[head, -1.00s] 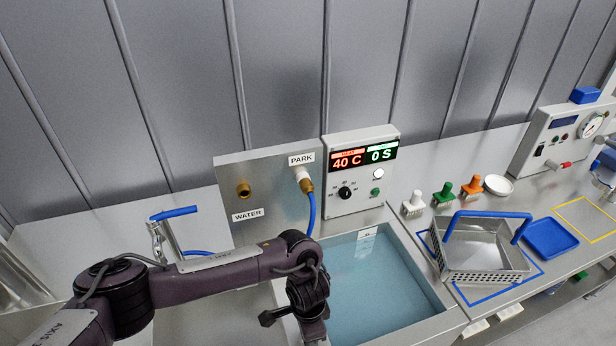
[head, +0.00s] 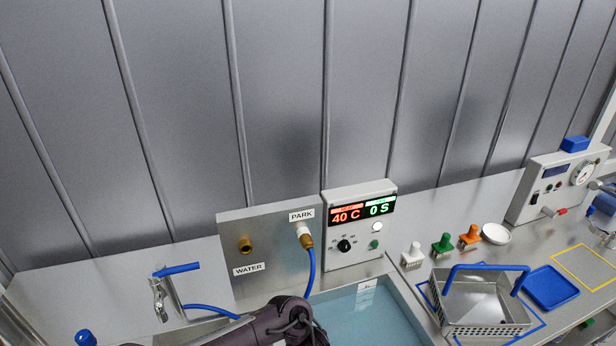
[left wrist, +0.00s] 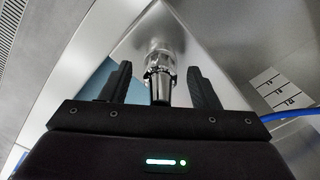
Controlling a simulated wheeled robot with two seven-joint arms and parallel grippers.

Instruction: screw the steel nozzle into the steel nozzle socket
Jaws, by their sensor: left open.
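In the left wrist view a shiny, stepped steel fitting (left wrist: 160,65) lies between my two fingers, in line with the gap. It looks like the steel nozzle, but I cannot tell whether it is loose or seated in the socket. My left gripper (left wrist: 160,85) is open, with a gap visible on both sides of the fitting. In the head view my left arm shows only at the bottom edge, and its gripper is below the picture. I cannot make out a steel nozzle socket in the head view. My right gripper is in neither view.
A water tank (head: 398,338) stands in front of the control box (head: 358,230). A steel tap-like tool with a blue handle (head: 180,269) stands left of the WATER panel (head: 275,280). A blue hose (left wrist: 290,114) crosses the wrist view's right. A basket (head: 485,327) stands right.

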